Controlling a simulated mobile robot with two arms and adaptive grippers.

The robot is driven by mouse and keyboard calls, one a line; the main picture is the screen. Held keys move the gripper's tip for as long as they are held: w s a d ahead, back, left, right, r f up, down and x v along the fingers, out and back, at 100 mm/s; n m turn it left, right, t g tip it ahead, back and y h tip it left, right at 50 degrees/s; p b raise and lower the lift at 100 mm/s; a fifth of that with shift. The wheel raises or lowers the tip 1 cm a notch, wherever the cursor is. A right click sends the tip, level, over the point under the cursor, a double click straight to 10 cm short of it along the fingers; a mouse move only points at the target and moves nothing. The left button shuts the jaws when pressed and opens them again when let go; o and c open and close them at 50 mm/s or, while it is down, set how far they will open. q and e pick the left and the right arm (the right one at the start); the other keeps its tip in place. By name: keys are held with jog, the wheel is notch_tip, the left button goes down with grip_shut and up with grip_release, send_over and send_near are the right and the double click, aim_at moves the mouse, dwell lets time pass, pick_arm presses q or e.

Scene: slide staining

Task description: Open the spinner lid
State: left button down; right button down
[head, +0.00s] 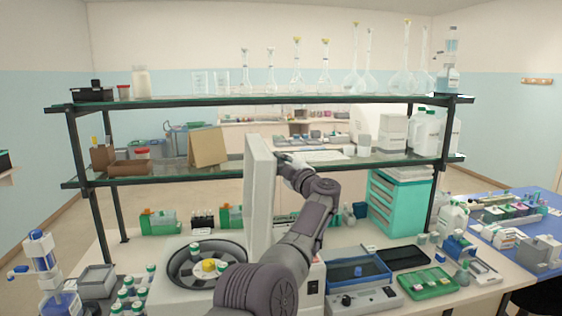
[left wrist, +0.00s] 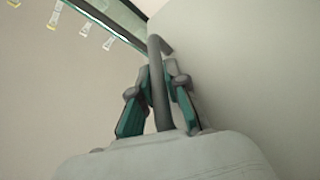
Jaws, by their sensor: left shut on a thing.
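The spinner (head: 170,297) stands on the bench at the lower left of the head view. Its white lid (head: 257,190) is raised and stands about upright at the right of the open bowl. The dark rotor bowl (head: 177,272) is exposed, with green-capped tubes and a yellow hub in it. My left gripper (head: 284,158) is at the upper right side of the lid. In the left wrist view, its teal-padded fingers (left wrist: 157,78) are shut on a grey bar handle (left wrist: 158,97) beside the pale lid surface. My right gripper is out of view.
A two-tier glass shelf (head: 230,98) with flasks and bottles spans the bench behind the lid. Green-capped tubes (head: 128,297) stand left of the spinner. A blue-topped device (head: 358,270) and a green tray (head: 428,284) lie to the right of my arm.

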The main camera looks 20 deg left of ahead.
pick_arm(q)
jog(key=shift+a, duration=0.1)
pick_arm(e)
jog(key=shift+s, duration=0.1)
pick_arm(q)
jog(key=c, duration=1.5)
grip_release()
jog(key=shift+o, duration=0.3)
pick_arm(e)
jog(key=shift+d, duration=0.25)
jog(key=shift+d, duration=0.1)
pick_arm(q)
jog(key=shift+s+d+f, duration=0.25)
jog(key=shift+s+d, duration=0.1)
jog(key=shift+d, duration=0.25)
jog(key=r+v, duration=0.1)
jog(key=v, duration=0.5)
jog(key=shift+f, duration=0.4)
jog(key=shift+s, duration=0.1)
